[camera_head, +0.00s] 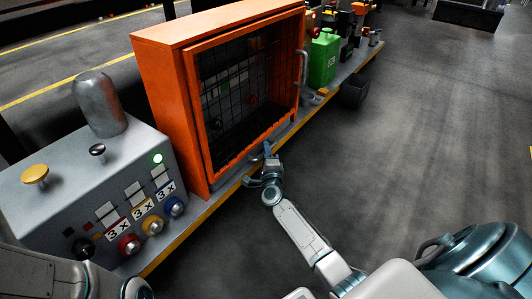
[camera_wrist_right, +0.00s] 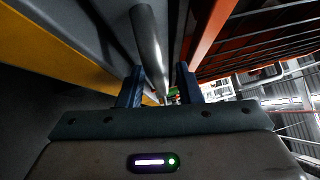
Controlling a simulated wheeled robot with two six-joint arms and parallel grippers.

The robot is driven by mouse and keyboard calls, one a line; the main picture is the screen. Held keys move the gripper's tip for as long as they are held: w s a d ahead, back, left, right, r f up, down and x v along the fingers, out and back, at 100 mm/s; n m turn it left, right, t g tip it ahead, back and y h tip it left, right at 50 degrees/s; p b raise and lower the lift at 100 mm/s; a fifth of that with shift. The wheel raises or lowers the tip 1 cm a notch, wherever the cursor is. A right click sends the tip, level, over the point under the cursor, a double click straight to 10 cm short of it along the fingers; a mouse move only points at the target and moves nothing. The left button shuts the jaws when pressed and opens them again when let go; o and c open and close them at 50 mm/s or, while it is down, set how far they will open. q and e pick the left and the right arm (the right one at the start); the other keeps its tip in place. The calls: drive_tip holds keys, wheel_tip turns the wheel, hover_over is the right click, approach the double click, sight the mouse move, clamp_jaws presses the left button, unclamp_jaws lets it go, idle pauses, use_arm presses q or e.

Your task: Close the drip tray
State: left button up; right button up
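A grey metal bar (camera_wrist_right: 150,50), which looks like a handle, runs in the right wrist view between the two dark fingers of my right gripper (camera_wrist_right: 160,90). The fingers are apart, with a gap showing on each side of the bar. In the head view my right gripper (camera_head: 266,163) is low at the front of the orange cabinet (camera_head: 196,110), by the bench's yellow edge. The gripper hides most of the bar there. I cannot clearly make out the drip tray itself or how far out it is. My left arm shows at the bottom left, but its gripper does not.
A grey control box (camera_head: 70,190) with coloured knobs and a metal cylinder (camera_head: 102,105) stands left of the cabinet. A green canister (camera_head: 323,58) and other items stand beyond it. The cabinet's mesh door (camera_head: 245,90) has a vertical handle (camera_head: 304,68). The floor at right is clear.

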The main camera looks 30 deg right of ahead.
drive_tip(key=p+v, duration=0.4)
drive_tip(key=v, duration=0.7)
idle(0.3)
